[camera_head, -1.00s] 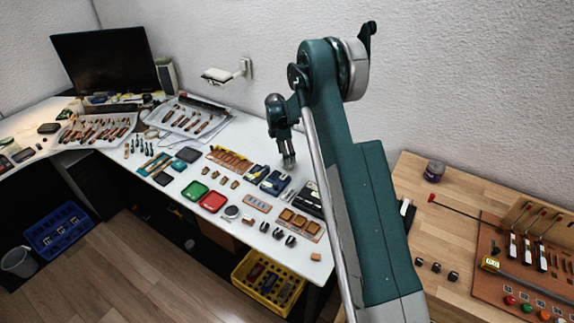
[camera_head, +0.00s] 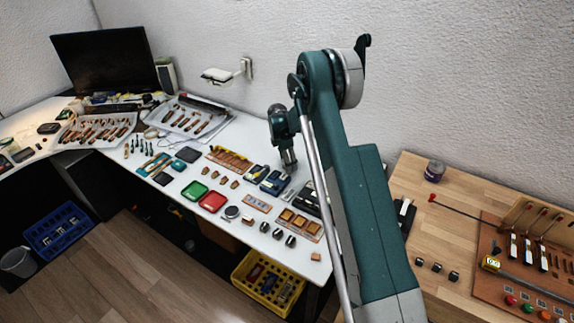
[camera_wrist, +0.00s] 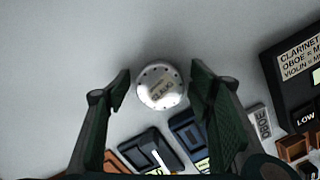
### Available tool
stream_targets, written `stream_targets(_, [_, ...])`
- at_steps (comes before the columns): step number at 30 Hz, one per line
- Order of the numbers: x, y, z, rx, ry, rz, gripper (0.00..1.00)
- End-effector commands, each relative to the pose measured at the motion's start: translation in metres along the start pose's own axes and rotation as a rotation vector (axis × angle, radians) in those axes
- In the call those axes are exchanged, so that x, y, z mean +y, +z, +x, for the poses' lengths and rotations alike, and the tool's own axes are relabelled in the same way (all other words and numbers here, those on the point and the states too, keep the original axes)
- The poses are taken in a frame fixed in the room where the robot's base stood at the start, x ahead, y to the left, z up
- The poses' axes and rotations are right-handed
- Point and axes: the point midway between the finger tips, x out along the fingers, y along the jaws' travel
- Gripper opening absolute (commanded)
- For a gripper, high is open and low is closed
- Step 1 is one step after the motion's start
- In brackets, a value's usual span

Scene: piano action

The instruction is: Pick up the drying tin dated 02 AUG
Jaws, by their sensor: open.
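A round, silvery-white tin (camera_wrist: 162,86) with small holes around its lid shows in the wrist view. Its small label is tilted and blurred; it seems to read 02 AUG. My gripper (camera_wrist: 160,90) is open, with one dark finger on each side of the tin and a gap on both sides. In the head view my gripper (camera_head: 289,166) points down over the back part of the white desk, and I cannot make out the tin there.
Blue-and-dark boxes (camera_wrist: 188,135) lie close to the tin. A dark box with a CLARINET, OBOE, VIOLIN label (camera_wrist: 295,80) stands at right. An OBOE tag (camera_wrist: 261,124) lies between. The desk (camera_wrist: 60,50) is clear on the tin's far side.

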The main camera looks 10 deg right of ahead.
Motion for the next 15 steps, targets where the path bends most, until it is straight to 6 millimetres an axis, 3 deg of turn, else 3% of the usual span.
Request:
stream_targets(11, [-0.0001, 0.0001, -0.0001, 0.0, 0.0, 0.0, 0.53])
stream_targets(15, [-0.0001, 0.0001, -0.0001, 0.0, 0.0, 0.0, 0.36])
